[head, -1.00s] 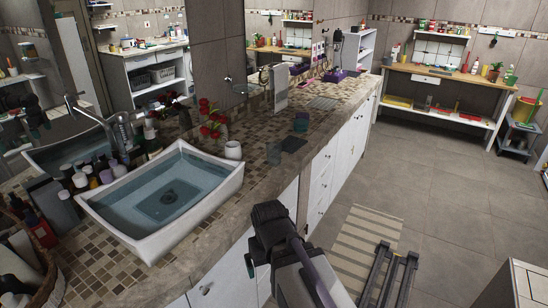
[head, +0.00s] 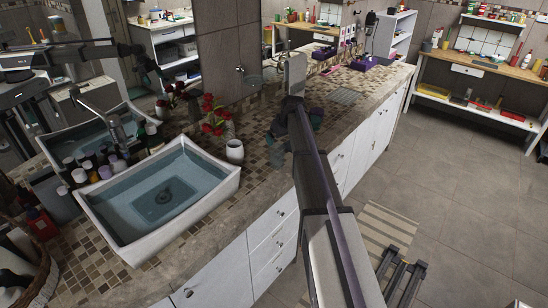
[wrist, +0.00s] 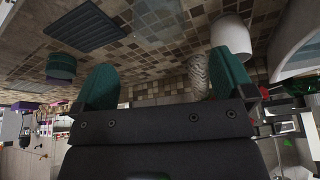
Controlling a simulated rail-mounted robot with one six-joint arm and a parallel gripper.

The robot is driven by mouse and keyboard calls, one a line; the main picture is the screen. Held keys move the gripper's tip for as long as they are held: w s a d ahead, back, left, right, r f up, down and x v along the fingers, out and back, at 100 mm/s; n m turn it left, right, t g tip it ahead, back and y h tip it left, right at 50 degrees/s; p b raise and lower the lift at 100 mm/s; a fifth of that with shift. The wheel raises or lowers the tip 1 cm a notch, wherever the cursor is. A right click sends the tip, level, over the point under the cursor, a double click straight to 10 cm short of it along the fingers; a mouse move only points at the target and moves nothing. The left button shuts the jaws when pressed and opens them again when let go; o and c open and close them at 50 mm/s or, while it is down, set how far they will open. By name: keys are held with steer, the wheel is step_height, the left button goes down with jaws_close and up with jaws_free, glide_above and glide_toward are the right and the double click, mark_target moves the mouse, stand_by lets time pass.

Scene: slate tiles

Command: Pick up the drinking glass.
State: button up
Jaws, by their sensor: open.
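A clear, see-through object (wrist: 158,18), which looks like the drinking glass, is at the top edge of the wrist view, partly cut off. It stands on the mosaic counter (wrist: 140,62). My gripper (wrist: 165,76) is open, its two teal fingers wide apart with nothing held between them. The glass is beyond the fingertips, apart from them. In the head view my gripper is over the counter right of the basin, largely hidden by my arm, and the glass is hard to make out there.
A white cup (head: 235,151) and red flowers (head: 214,125) stand between the basin (head: 157,200) and my gripper. In the wrist view the white cup (wrist: 230,36) is near one finger. A dark teal cup (wrist: 61,67) and a dark flat mat (wrist: 85,27) are on the other side.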

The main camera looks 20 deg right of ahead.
steer(key=b, duration=0.4)
glide_toward(276, 151)
step_height(276, 151, down, 2)
steer(key=b+x, duration=0.2)
steer(key=x, duration=0.1)
steer(key=a+b+x, duration=0.1)
steer(key=b+x, duration=0.2)
steer(key=shift+s+a+f, duration=0.15)
steer(key=shift+s, duration=0.05)
steer(key=shift+r, duration=0.2)
steer(key=c, duration=1.1)
